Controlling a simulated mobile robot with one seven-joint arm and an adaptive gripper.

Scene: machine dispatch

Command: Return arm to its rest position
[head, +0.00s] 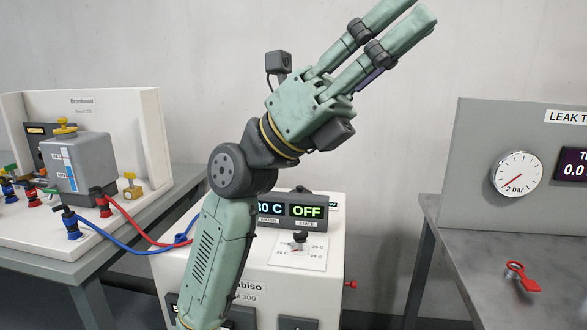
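My green arm rises from the bottom of the head view, bends at a dark grey joint and reaches up to the right. My gripper (412,14) points to the upper right, high in front of the bare wall. Its two green fingers lie roughly parallel with a gap between them, and the tip of one is cut off by the top edge. I see nothing held between them. A small dark purple piece shows below the lower finger; I cannot tell what it is.
Behind my arm stands a white machine (318,285) with a display (306,211) reading OFF and a dial. At left, a bench (120,262) holds a grey tank (80,165) with red and blue hoses. At right, a grey panel (475,140) with a gauge (517,175) stands behind a red-handled valve (522,277).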

